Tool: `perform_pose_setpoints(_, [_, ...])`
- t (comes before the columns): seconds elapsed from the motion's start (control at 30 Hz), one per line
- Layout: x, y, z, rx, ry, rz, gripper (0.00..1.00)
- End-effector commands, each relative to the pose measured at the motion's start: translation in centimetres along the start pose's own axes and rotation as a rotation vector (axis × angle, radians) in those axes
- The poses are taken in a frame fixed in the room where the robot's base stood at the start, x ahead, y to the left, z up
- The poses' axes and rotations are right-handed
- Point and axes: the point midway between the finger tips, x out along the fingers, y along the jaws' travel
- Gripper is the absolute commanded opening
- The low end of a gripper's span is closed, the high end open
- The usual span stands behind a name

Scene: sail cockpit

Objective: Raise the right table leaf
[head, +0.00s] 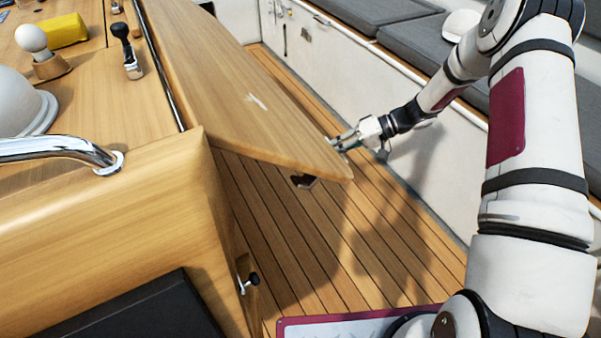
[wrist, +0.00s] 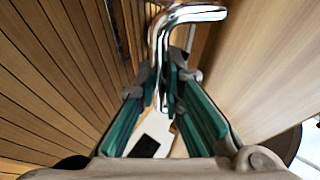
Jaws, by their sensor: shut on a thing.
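The right table leaf (head: 235,85) is a long wooden panel joined to the table along its left side. It slopes down to the right, its outer edge lower than the tabletop and well above the floor. My gripper (head: 345,142) is at this outer edge, near the leaf's near corner. In the wrist view my gripper (wrist: 167,88) is shut on a bent chrome handle (wrist: 190,13), with the leaf's wooden face (wrist: 262,60) close on the right. The handle is hard to make out in the head view.
The fixed tabletop (head: 75,105) holds a yellow item (head: 66,30), a white knob (head: 31,39) and a black-knobbed lever (head: 125,45). A dark bracket (head: 304,181) shows under the leaf. A black knob (head: 253,279) sits on the table base. Bench cushions (head: 415,42) line the right; the slatted floor (head: 300,235) between is clear.

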Motion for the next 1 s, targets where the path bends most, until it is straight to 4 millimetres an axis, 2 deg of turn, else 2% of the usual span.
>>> perform_pose_setpoints(0.03, [-2.8,-0.9,-1.2,-0.022,0.009,0.052,0.00])
perform_pose_setpoints(0.2, [-9.4,-3.6,-3.9,-0.082,0.007,0.201,0.00])
perform_pose_setpoints(0.5, [-19.4,-10.5,-8.1,-0.186,0.004,0.452,0.00])
perform_pose_setpoints(0.7, [-23.7,-15.1,-9.9,-0.238,0.002,0.583,0.00])
perform_pose_setpoints(0.9, [-26.2,-18.4,-11.0,-0.275,0.000,0.672,0.00])
perform_pose_setpoints(1.0, [-26.9,-19.4,-11.3,-0.284,-0.001,0.698,0.00])
